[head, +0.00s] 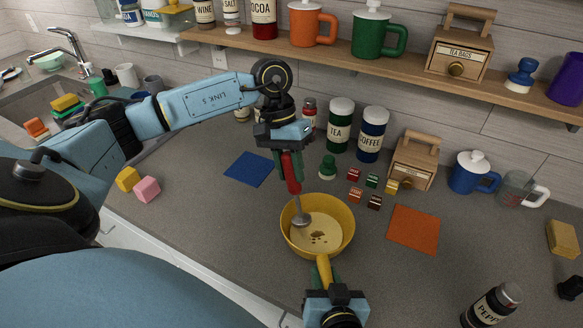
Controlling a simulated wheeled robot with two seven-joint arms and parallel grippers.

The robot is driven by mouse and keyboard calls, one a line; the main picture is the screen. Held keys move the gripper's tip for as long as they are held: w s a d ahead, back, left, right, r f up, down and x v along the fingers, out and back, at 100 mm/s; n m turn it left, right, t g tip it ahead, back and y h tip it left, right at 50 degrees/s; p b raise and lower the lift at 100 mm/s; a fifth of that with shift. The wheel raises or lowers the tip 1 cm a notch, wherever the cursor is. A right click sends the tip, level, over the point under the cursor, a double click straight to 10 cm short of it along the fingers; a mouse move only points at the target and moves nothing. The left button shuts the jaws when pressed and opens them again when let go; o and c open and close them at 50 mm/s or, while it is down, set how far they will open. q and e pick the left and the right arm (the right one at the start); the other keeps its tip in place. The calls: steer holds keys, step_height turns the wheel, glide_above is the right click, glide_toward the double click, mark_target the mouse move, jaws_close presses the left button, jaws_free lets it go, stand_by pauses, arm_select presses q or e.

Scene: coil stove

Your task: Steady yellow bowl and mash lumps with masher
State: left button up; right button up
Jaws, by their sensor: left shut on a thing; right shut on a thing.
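The yellow bowl (346,229) stands on the grey counter near the middle of the head view, with a yellow handle pointing toward me. Inside is a pale yellow mass with several small brown lumps (318,237). My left gripper (287,150) is above the bowl, shut on the red handle of the masher (292,174). The masher's metal head (301,219) is down inside the bowl at its left side; whether it touches the bottom is unclear. My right gripper (326,290) is at the bowl's near side, shut on the bowl's handle (324,268). Its fingertips are partly hidden.
An orange mat (413,229) lies right of the bowl and a blue mat (249,169) to the left. Small coloured tea packets (372,181) and a green knob-like item (328,168) stand behind. Tea (340,125) and coffee (372,134) canisters line the wall. A pepper jar (490,305) is front right.

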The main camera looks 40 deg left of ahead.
arm_select(q)
steer(key=shift+r, duration=2.1)
steer(key=shift+s+d+f, duration=0.55)
steer(key=shift+s+d, duration=0.2)
steer(key=shift+s, duration=0.05)
steer(key=shift+r, duration=0.1)
